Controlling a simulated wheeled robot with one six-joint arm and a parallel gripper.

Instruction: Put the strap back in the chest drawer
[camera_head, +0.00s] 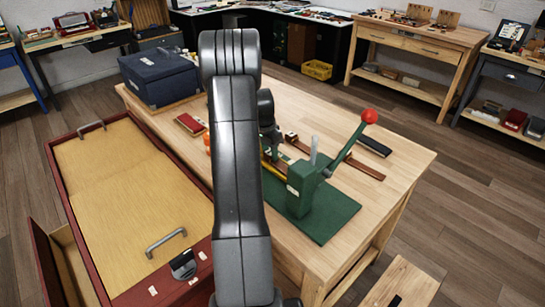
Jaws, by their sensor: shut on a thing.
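A long brown strip (363,168), which looks like the strap, runs across the wooden workbench (405,172) behind a green lever press (302,190). Its left end is close to my gripper (271,152). My gripper points down over the bench and is mostly hidden by my own arm. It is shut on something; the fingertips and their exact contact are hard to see. The red chest (70,207) stands at the left with a tan top panel and metal handles. Its drawer (62,262) is pulled out at the lower left, and the visible part of its inside looks bare.
The press has a lever with a red knob (369,116) rising to the right of my gripper. A dark blue box (160,78) stands at the bench's back left. A dark block (374,146) lies at the right. A small stool (402,284) stands in front of the bench.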

